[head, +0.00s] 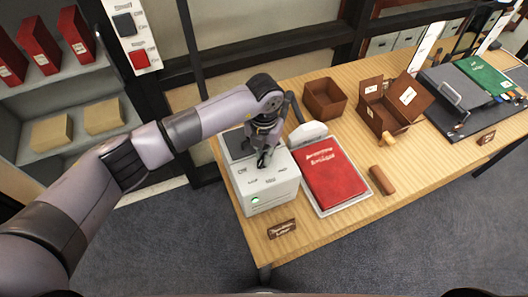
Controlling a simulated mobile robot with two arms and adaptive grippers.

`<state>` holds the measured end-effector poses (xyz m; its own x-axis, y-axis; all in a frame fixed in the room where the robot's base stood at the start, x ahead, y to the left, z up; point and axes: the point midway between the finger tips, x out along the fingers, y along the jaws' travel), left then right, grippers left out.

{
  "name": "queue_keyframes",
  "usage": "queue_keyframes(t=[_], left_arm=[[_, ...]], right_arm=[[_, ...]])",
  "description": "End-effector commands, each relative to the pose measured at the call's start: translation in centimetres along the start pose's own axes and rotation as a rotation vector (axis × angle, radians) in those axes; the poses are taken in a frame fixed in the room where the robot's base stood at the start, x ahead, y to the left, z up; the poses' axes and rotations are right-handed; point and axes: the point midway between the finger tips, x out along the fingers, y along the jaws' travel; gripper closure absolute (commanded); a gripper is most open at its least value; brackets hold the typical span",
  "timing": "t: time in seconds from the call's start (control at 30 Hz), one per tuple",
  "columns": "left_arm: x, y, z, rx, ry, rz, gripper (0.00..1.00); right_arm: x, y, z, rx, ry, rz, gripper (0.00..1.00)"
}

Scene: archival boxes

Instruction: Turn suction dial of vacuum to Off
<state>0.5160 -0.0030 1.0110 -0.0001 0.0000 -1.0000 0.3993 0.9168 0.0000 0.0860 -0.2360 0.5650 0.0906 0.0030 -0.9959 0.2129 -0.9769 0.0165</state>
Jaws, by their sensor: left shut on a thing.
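The vacuum (267,192) is a pale box-shaped machine with a green light on its front, standing at the left end of the wooden table. Small dark labels are on its top, too small to read. My left gripper (264,160) points down at the top of the vacuum and is shut on the suction dial. The dial itself is mostly hidden by the fingers, so its setting cannot be told. My right gripper does not show.
A red book (334,176) lies on a white tray right of the vacuum. A brown roller (382,180), an open brown box (324,98) and another box with raised flaps (394,104) are farther right. Shelves with red boxes (38,44) stand at left.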

Motion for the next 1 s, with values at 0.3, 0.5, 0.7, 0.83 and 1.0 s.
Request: queue_keyframes(t=[0.3, 0.5, 0.7, 0.83, 1.0], left_arm=[[0.6, -0.1, 0.1, 0.167, -0.004, 0.002, 1.0], [0.7, -0.3, 0.0, 0.338, -0.004, 0.004, 1.0], [0.7, -0.4, 0.0, 0.505, -0.003, 0.004, 1.0], [0.6, -0.6, -0.1, 0.597, -0.003, 0.003, 1.0], [0.4, -0.7, -0.2, 0.692, -0.002, 0.002, 1.0]], right_arm=[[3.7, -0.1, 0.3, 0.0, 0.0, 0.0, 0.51], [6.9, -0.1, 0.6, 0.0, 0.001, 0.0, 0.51], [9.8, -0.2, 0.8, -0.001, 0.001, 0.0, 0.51], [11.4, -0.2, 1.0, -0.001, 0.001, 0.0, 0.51], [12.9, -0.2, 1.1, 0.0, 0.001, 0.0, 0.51]])
